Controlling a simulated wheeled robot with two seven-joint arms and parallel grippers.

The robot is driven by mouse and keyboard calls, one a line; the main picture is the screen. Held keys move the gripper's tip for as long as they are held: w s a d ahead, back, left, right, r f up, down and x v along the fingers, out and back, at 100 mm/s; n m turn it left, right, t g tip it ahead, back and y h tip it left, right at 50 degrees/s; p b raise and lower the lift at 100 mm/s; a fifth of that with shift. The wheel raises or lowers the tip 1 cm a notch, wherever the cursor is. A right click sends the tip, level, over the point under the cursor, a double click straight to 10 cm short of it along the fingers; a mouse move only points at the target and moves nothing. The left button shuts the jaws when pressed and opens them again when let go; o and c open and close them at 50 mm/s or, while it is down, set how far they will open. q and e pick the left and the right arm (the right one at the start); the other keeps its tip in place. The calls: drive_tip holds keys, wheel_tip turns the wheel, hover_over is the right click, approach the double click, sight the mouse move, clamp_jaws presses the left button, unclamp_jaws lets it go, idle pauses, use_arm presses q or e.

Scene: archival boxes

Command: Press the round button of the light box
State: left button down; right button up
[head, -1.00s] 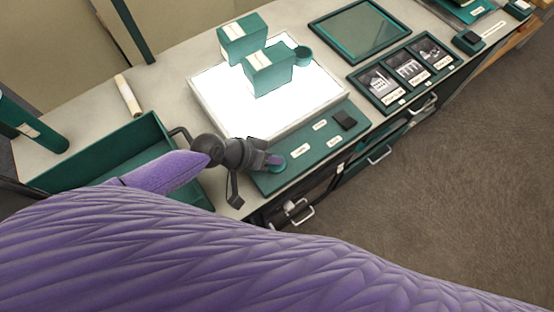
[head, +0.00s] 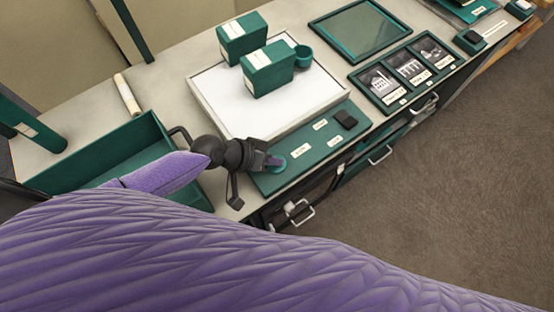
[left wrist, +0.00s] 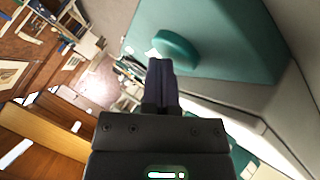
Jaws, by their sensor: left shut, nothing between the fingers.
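The light box (head: 218,98) is a white panel in a pale frame on the counter, and its surface is dull white, unlit. A green control panel (head: 307,151) lies along its front edge, with labels and a dark switch. The round green button (head: 281,165) is at the panel's left end; it also shows in the left wrist view (left wrist: 176,48). My left gripper (head: 272,161) is shut and empty, its fingertips at the button, partly covering it. In the left wrist view the shut fingers (left wrist: 160,72) overlap the button's lower edge; I cannot tell whether they touch. My right gripper is not in view.
Two green boxes (head: 268,72) and a small green cup (head: 303,56) stand on the light box. A green tray (head: 95,155) lies left of it. Framed photos (head: 409,69) and a green-framed glass panel (head: 360,30) lie to the right.

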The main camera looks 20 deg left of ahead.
use_arm(q)
drive_tip(key=shift+r, duration=0.35)
wheel_tip(320, 180, up, 6)
drive_tip(key=p, duration=0.6)
drive_tip(key=shift+r, duration=0.2)
drive_tip(key=shift+f, duration=0.2)
